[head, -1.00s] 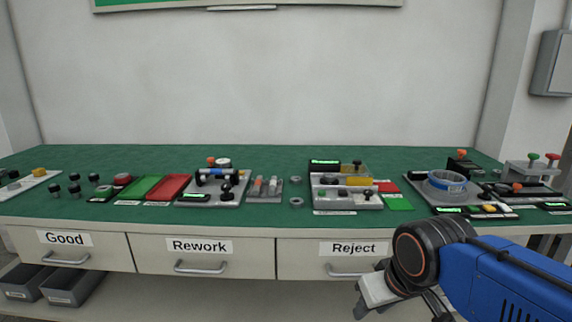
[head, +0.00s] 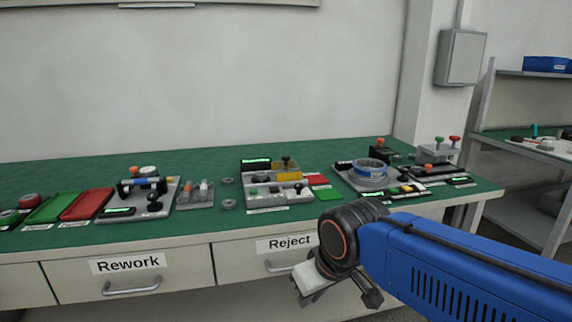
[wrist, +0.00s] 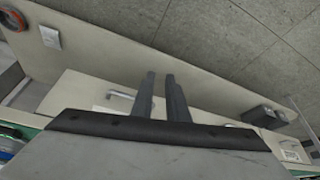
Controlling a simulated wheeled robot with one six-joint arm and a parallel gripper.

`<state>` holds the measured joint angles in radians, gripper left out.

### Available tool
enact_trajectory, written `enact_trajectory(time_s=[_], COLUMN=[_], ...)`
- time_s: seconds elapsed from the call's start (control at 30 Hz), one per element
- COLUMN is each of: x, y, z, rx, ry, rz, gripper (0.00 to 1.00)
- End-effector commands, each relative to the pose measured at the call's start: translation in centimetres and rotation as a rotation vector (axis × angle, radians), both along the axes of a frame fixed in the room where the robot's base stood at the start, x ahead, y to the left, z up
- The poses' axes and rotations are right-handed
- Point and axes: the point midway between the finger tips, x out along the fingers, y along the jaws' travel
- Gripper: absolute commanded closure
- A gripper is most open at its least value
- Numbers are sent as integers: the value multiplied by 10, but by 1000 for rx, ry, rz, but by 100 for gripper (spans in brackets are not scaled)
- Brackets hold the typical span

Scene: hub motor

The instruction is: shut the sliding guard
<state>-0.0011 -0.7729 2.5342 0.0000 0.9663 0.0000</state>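The middle station (head: 275,190) on the green bench has a lit green display, a yellow panel (head: 289,175) and a black knob (head: 286,161) at its back. The yellow panel may be the sliding guard. At this size I cannot tell for sure, nor how far the guard is open. My gripper (wrist: 160,76) shows in the wrist view with its two dark fingers apart and nothing between them. In the head view it hangs low in front of the bench's drawers, well away from the station and touching nothing.
The green bench (head: 110,170) carries several other stations, including one with a blue ring (head: 370,168) at right. Red (head: 87,204) and green (head: 48,207) trays lie left. Drawers marked Rework (head: 128,264) and Reject (head: 290,243) face me. A shelf (head: 535,74) stands at right.

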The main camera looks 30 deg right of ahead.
Motion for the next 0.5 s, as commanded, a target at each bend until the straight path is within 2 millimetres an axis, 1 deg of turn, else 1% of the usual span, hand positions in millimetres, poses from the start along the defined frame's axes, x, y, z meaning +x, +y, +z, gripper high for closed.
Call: enact_trajectory(time_s=[0.07,0.17,0.27,0.3,0.37,0.5], x=[7,25,53,66,86,131], y=[-1,-5,-13,-18,-26,-49], z=[7,26,55,68,87,128], rx=[7,29,65,83,107,163], ry=[-1,-2,-6,-9,-14,-30], rz=[-14,-52,-109,-134,-171,-255], gripper=[100,100,100,100,100,100])
